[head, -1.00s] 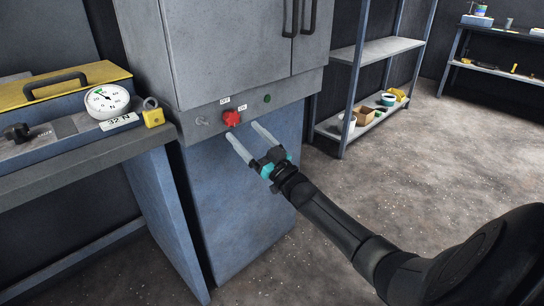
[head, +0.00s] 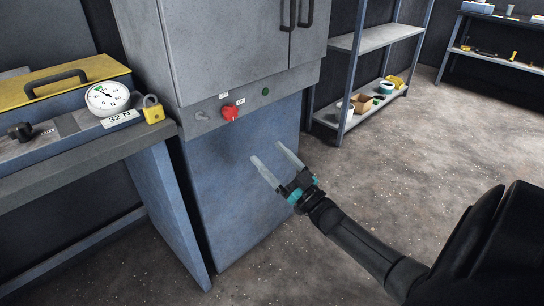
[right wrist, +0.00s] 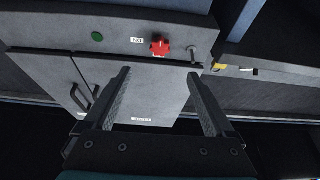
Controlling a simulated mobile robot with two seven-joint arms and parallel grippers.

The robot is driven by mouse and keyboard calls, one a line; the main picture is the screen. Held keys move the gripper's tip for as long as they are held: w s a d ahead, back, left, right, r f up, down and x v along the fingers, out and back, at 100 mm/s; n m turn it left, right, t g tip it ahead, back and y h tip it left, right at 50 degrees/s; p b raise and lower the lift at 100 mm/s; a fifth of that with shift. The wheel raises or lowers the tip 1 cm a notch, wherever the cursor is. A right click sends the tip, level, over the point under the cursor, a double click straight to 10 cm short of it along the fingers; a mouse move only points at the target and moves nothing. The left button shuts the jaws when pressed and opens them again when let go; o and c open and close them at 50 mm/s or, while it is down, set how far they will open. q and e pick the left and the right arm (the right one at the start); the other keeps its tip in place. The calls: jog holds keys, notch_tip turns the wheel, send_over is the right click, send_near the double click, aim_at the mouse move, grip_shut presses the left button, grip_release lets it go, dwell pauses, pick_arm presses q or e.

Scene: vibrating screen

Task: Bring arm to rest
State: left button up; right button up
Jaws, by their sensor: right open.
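My right gripper (head: 273,164) is open and empty. It is in front of the cabinet's blue lower part, below and to the right of the red knob (head: 230,112), and apart from it. My left gripper is not in view.
A bench (head: 90,158) at left holds a round gauge (head: 107,98), a yellow padlock (head: 153,110) and a yellow-lidded box (head: 70,76). A shelf rack (head: 375,40) with containers stands behind at right. The floor (head: 420,130) at right is open.

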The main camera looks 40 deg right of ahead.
jog(key=shift+f, duration=0.1)
jog(key=s+a+f+m+g+h+p, duration=0.1)
jog(key=s+a+f+g+h+p, duration=0.3)
jog(key=f, duration=0.9)
jog(key=s+a+f+g+y+p, duration=0.15)
jog(key=s+f+g, duration=0.45)
jog(key=f, duration=0.6)
pick_arm(q)
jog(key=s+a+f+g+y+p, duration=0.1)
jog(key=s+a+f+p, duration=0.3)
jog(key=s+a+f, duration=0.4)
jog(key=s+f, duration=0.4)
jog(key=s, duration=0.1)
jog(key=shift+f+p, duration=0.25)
jog(key=shift+p, duration=0.15)
pick_arm(e)
jog(key=s+a+f+g, duration=0.3)
jog(key=s+f, duration=0.1)
jog(key=s, duration=0.4)
jog(key=s+a+f+n+g, duration=0.1)
jog(key=s+a+f+g, duration=0.2)
jog(key=s, duration=0.6)
jog(key=s+a+f+n+g, duration=0.1)
jog(key=s+a+f+g, duration=0.2)
jog(key=s, duration=0.6)
notch_tip(320, 180, down, 2)
jog(key=shift+f+g, duration=0.15)
jog(key=shift+g, duration=0.45)
